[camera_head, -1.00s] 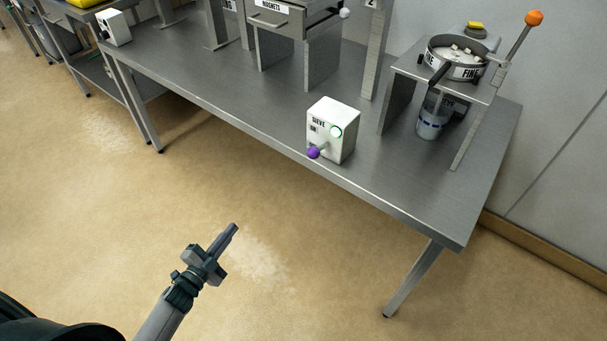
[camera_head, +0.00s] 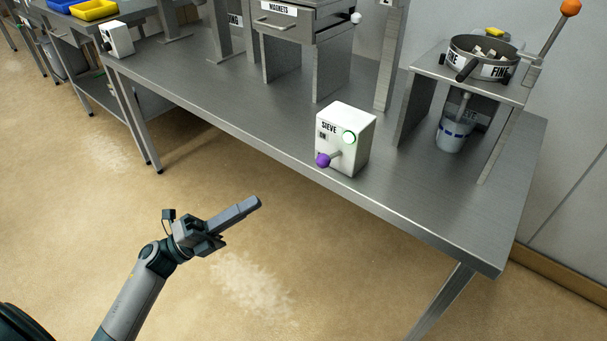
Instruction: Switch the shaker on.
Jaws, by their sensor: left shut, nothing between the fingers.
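A white control box (camera_head: 344,139) labelled SIEVE stands near the front edge of the metal table. Its front has a small ON label, a green-ringed round light and a lever with a purple knob (camera_head: 323,160). The shaker, a round sieve pan (camera_head: 482,61) labelled FINE, sits on a metal stand at the right with pale pieces in it. My left gripper (camera_head: 256,202) is shut and empty, over the floor in front of the table, apart from and lower left of the purple knob in the picture. My right gripper is not in view.
The metal table (camera_head: 245,115) has bare room left of the box. A MAGNETS drawer unit (camera_head: 290,25) stands behind it. Another white box (camera_head: 117,40) is far left.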

